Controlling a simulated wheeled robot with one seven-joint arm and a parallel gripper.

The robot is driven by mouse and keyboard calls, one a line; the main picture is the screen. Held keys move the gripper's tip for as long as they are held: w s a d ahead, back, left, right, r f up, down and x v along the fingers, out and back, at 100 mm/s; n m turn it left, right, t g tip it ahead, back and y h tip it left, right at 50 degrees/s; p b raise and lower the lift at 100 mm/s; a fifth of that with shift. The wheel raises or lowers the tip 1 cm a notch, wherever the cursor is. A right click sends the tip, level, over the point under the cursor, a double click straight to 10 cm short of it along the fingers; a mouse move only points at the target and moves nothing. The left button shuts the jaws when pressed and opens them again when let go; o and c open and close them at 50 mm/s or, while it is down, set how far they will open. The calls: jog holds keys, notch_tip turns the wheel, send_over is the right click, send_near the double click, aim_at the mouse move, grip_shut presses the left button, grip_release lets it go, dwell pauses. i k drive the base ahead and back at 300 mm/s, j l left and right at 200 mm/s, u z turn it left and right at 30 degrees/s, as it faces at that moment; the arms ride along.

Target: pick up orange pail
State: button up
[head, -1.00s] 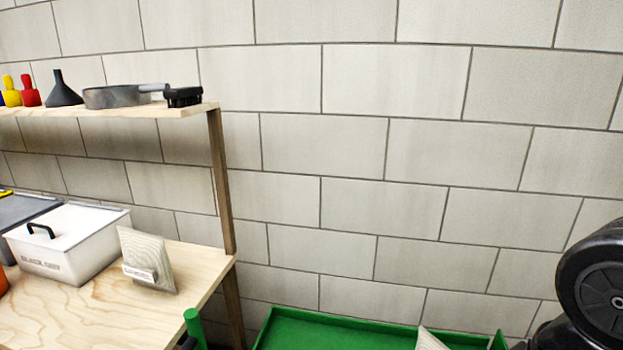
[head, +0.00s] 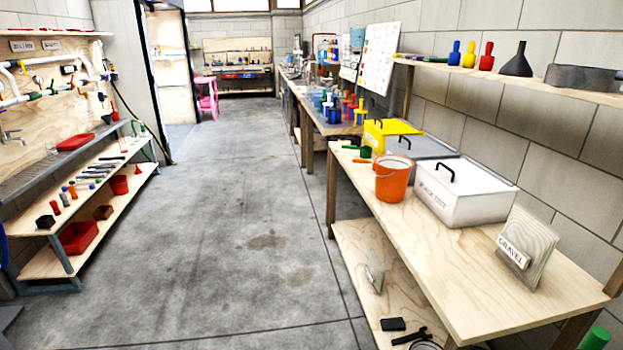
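The orange pail (head: 392,181) stands upright on the light wooden workbench (head: 455,270) on the right side of the head view. It has a thin wire handle and sits near the bench's aisle-side edge, just left of a white lidded box. My gripper is not in view.
A white box (head: 460,200), a grey box (head: 425,147) and a yellow box (head: 392,130) line the wall side of the bench. A green scoop (head: 364,152) lies beyond the pail. A gravel sign (head: 528,246) stands nearer. The concrete floor (head: 220,230) is clear.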

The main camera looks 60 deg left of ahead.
aim_at(392, 173)
jog(key=u, duration=1.45)
jog(key=i+j+z, duration=0.5)
jog(key=i+j, duration=1.9)
jog(key=k+j, duration=0.05)
